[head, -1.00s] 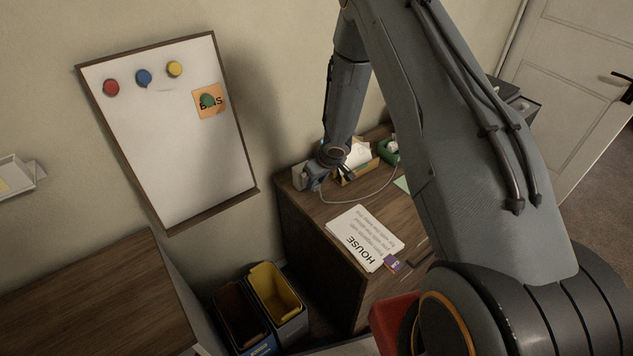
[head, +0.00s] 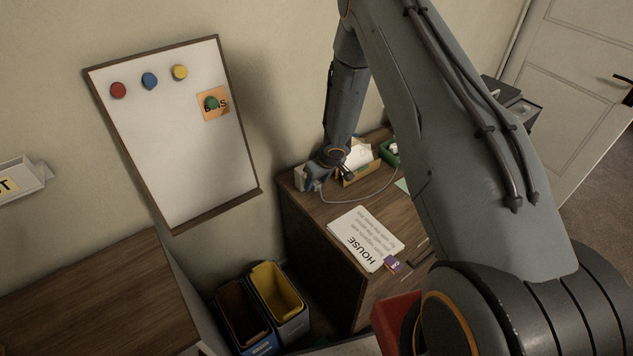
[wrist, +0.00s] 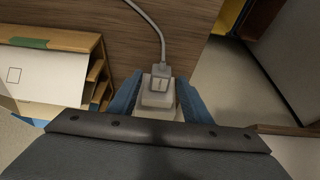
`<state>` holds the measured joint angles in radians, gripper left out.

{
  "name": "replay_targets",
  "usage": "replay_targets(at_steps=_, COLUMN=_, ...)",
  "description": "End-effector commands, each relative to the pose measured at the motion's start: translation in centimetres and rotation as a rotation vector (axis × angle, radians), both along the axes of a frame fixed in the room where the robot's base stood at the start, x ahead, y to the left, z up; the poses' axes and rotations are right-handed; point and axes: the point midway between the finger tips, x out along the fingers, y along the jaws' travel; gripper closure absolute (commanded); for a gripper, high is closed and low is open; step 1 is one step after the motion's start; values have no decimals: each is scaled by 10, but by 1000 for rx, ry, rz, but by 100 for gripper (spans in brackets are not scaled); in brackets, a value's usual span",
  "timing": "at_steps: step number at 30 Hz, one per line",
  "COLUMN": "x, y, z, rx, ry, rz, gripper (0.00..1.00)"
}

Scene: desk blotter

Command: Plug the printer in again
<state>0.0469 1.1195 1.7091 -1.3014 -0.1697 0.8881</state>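A pale plug (wrist: 160,82) with a grey cable (wrist: 153,26) leaving its end shows in the middle of the wrist view. The two blue fingers of my gripper (wrist: 158,96) press against both sides of its pale body. In the head view my gripper (head: 317,180) is low at the desk's back left corner, beside a pale box (head: 299,179) near the wall. The cable (head: 350,200) curves over the desk from my gripper toward the right. The plug's far end is hidden, so I cannot tell whether it sits in a socket. A dark machine (head: 512,100), perhaps the printer, stands partly behind my arm.
The wooden desk (head: 315,225) holds a HOUSE sheet (head: 365,238), a purple packet (head: 391,264), a wooden organizer (head: 360,172) with papers close beside my gripper, and a green box (head: 391,150). Bins (head: 280,300) stand left of the desk. A whiteboard (head: 180,140) hangs on the wall.

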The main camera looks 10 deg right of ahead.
Motion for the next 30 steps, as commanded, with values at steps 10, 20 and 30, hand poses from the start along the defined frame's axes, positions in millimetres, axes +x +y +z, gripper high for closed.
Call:
replay_targets(at_steps=10, x=-2, y=-2, z=8, rx=0, ry=-1, rz=0, gripper=56)
replay_targets(at_steps=20, x=-19, y=-9, z=50, rx=0, ry=-1, rz=0, gripper=56)
replay_targets(at_steps=30, x=-28, y=-12, z=72, rx=0, ry=0, rz=0, gripper=56)
